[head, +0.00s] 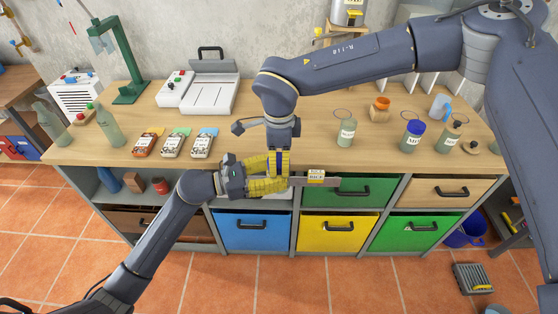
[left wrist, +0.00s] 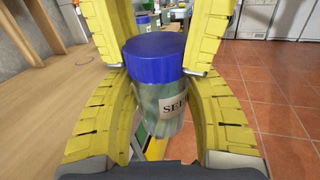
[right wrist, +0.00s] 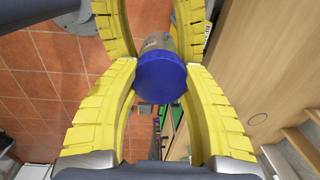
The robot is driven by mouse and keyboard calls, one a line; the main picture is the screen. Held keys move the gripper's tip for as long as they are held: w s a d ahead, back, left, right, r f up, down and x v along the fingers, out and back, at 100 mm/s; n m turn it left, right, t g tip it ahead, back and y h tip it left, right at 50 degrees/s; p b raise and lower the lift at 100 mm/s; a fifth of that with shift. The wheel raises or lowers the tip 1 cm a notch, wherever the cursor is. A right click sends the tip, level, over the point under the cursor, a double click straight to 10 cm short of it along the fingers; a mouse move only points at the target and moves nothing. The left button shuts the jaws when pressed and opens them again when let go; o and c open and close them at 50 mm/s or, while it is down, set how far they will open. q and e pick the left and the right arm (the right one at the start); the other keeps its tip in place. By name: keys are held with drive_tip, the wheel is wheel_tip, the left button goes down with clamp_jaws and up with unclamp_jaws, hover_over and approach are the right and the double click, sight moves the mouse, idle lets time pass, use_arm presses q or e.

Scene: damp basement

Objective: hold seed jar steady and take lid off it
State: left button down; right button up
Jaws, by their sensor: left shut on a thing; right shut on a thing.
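The seed jar (left wrist: 150,108) is a clear jar with a label reading "SEE", partly cut off by a finger. Its blue lid (left wrist: 155,50) sits on top with no visible gap. My left gripper (head: 264,184) is shut around the jar's body. My right gripper (head: 279,162) comes from above and is shut on the lid, which also shows between its yellow fingers in the right wrist view (right wrist: 160,78). Both grippers meet at the front edge of the bench, in front of the drawers.
The wooden bench (head: 250,135) carries several seed packets (head: 172,143) at left, two bottles (head: 109,126), and a grey-white device (head: 210,93) behind. At right stand a blue-lidded jar (head: 411,137), an open jar (head: 346,134) and another jar (head: 449,137). Bench room between packets and jars is mostly clear.

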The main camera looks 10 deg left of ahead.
drive_tip(key=n, duration=0.4)
drive_tip(key=shift+w+d+n, duration=0.1)
drive_tip(key=shift+w+n, duration=0.05)
drive_tip(key=shift+n, duration=0.25)
use_arm(q)
drive_tip(key=shift+a, duration=0.1)
use_arm(e)
drive_tip(key=n, duration=0.3)
drive_tip(key=shift+w, duration=0.1)
drive_tip(key=shift+r, duration=0.3)
drive_tip(key=shift+r, duration=0.7)
drive_tip(key=shift+r, duration=0.2)
